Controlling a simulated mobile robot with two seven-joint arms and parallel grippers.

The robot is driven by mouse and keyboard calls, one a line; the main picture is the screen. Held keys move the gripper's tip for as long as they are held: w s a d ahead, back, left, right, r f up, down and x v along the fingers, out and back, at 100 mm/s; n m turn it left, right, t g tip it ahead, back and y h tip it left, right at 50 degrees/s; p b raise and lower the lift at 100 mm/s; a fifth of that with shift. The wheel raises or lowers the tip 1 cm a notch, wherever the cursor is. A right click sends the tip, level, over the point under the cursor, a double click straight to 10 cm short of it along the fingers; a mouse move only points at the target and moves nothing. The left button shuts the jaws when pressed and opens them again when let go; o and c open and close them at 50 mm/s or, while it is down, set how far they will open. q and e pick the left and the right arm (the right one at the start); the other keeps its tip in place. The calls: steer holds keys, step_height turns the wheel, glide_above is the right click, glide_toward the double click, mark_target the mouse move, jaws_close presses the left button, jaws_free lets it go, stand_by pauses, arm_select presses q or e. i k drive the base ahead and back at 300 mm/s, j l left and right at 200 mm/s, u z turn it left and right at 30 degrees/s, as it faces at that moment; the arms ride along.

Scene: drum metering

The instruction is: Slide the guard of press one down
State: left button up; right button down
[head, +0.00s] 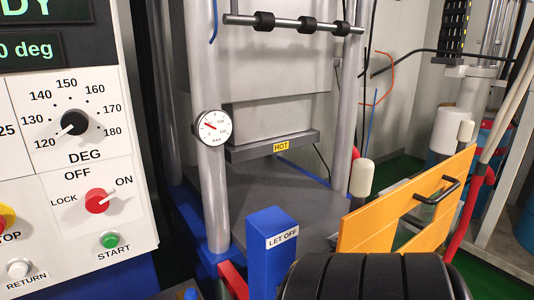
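A press with grey columns fills the middle of the head view. Its upper block (272,118) carries a yellow HOT label and hangs above a dark lower plate (275,200), with an open gap between them. A round gauge (212,128) sits on the left column. An orange panel with cut-outs (378,222) and a black handle (438,191) stands tilted at the right front; I cannot tell whether it is the guard. A grey bar with black collars (290,23) crosses the press at the top. Neither of my grippers is in view.
A control panel (75,150) with knobs and buttons stands close on the left. A blue LET OFF post (270,250) is in front of the press. A black ribbed rounded object (375,277) fills the bottom right. Another machine and drums stand behind at right.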

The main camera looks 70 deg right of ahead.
mark_target(372, 228)
steer(key=z, duration=3.35)
